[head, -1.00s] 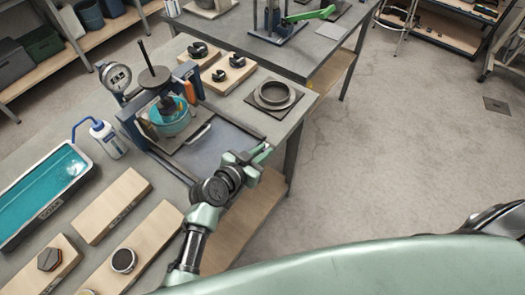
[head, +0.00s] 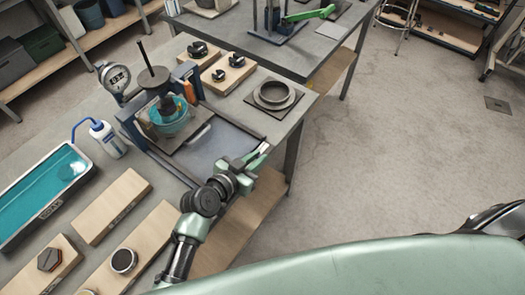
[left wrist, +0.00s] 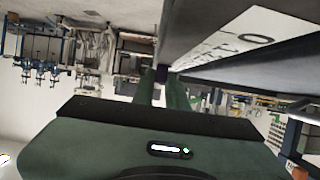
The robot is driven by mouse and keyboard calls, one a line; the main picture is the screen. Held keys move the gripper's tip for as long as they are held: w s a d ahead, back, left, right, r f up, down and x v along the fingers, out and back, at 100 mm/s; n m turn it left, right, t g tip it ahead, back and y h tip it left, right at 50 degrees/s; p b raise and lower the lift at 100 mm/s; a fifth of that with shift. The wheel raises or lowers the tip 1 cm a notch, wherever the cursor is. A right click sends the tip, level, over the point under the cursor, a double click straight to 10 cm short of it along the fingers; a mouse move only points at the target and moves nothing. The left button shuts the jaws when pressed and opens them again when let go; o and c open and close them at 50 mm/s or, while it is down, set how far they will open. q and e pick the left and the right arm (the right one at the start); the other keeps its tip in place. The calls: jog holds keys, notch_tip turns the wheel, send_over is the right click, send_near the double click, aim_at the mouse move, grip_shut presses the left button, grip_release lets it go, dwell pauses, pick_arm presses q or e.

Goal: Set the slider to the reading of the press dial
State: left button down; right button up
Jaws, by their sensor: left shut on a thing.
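The press (head: 165,105) stands on the grey bench, with its round dial (head: 117,78) at its left; the reading is too small to make out. My left gripper (head: 262,158) is at the bench's right edge, beside the press's grey tray. It is shut on a small dark piece, seemingly the slider knob (left wrist: 161,73), mostly hidden between the fingers. In the left wrist view a white scale plate (left wrist: 240,40) with black markings runs close beside the fingers; its numbers are seen only in part. My right gripper is not in view.
A teal-filled tray (head: 45,190), a wash bottle (head: 108,138) and wooden blocks (head: 112,205) lie on the bench's left. A dark ring on a mat (head: 275,95) sits near the far right corner. The floor (head: 400,150) to the right is open.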

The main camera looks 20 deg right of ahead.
pick_arm(q)
jog(key=s+a, duration=0.1)
jog(key=a, duration=0.1)
jog(key=s+a, duration=0.4)
jog(key=shift+a, duration=0.25)
jog(key=shift+w+d, duration=0.1)
jog(key=shift+w, duration=0.05)
jog(key=c, duration=1.4)
grip_release()
jog(key=shift+c, duration=0.2)
jog(key=b+v, duration=0.1)
jog(key=v, duration=0.5)
jog(key=shift+s+a, duration=0.25)
jog(key=shift+s+a+r+b, duration=0.3)
jog(key=shift+s+a+r, duration=0.05)
jog(key=shift+a+r, duration=0.05)
